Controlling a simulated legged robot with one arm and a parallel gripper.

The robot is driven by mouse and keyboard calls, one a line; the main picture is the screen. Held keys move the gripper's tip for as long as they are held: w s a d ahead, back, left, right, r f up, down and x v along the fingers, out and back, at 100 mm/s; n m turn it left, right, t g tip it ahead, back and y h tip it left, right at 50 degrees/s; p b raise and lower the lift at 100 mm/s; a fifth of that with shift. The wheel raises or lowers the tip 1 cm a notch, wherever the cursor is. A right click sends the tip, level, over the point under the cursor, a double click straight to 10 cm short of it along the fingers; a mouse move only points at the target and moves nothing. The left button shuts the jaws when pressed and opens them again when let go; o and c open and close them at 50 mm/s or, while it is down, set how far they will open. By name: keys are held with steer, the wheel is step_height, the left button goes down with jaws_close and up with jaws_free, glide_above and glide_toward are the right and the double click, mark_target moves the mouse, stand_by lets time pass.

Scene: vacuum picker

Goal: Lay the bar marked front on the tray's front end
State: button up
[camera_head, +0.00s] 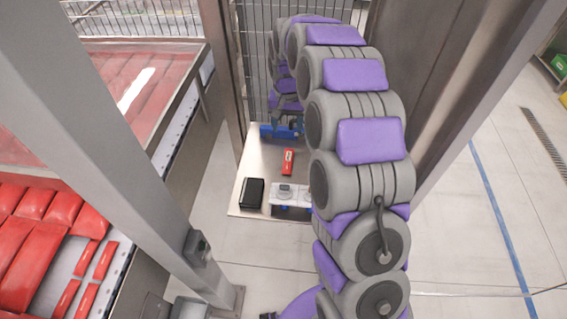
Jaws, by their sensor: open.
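A red bar (288,161) with a pale label lies on the light tabletop, in the middle. The lettering is too small to read. My gripper (284,122) is at the far end of my arm, over the back of the table, beyond the red bar and apart from it. It is open, though its fingers are small and hard to make out against a blue piece (268,131) there. I cannot tell surely which thing is the tray. A black, box-like item (252,193) lies at the table's front left.
A whitish fixture (284,190) with blue bits below stands at the table's front edge, partly hidden by my arm. The tabletop (254,163) is bare left of the red bar. A grey post (130,160) and a machine with red pieces (40,235) stand left.

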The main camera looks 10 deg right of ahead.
steer(key=b, duration=0.2)
glide_above(289, 159)
steer(key=f, duration=0.6)
steer(key=d+f, duration=0.1)
steer(key=f, duration=0.2)
steer(key=shift+f, duration=0.2)
steer(key=shift+a+f, duration=0.35)
steer(key=shift+f, duration=0.05)
steer(key=f+b, duration=0.1)
steer(key=f, duration=0.1)
steer(key=a+f, duration=0.1)
steer(key=f, duration=0.1)
steer(key=shift+a+f+b, duration=0.15)
steer(key=shift+b, duration=0.2)
steer(key=shift+d+f, duration=0.15)
steer(key=shift+d, duration=0.4)
steer(key=shift+c, duration=0.7)
steer(key=shift+a, duration=0.45)
steer(key=c, duration=0.8)
steer(key=shift+s+d, duration=0.1)
steer(key=shift+d, duration=0.25)
jaws_close()
